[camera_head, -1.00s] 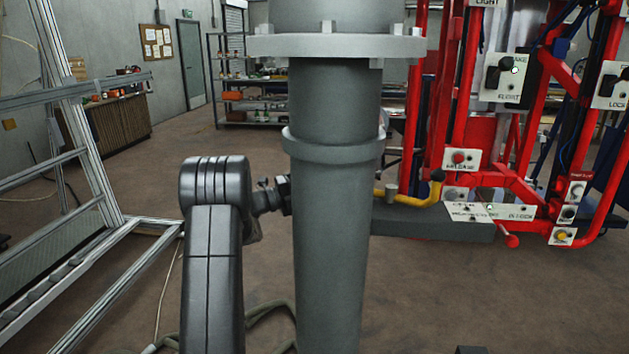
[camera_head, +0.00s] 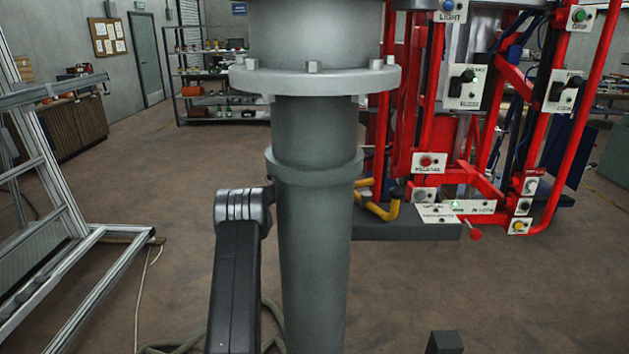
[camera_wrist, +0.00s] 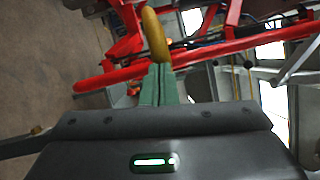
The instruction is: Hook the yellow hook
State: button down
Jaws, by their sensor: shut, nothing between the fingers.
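The yellow hook (camera_head: 386,209) shows in the head view just right of the grey column, low at the left side of the red frame. Part of it is hidden by the column. In the wrist view a yellow curved bar (camera_wrist: 153,32) stands straight ahead of my gripper (camera_wrist: 159,70). The green fingers are shut with nothing between them. Their tips appear in line with the lower end of the yellow bar; I cannot tell if they touch it. In the head view my gripper is hidden behind the column, and only my dark arm shows.
The red frame (camera_head: 400,110) carries several labelled switch panels, including a white panel (camera_head: 466,90). A dark grey beam (camera_head: 420,231) lies low in front of it. An aluminium frame (camera_head: 60,200) stands at the left. A hose lies on the floor, which is otherwise mostly clear.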

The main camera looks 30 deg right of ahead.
jog(key=shift+d+g, duration=0.5)
jog(key=shift+m, duration=0.3)
jog(key=b+v, duration=0.3)
jog(key=v, duration=1)
jog(key=shift+a+b, duration=0.4)
jog(key=shift+w+r, duration=0.1)
jog(key=p+x, duration=0.4)
jog(key=x, duration=1)
jog(key=shift+a, duration=0.15)
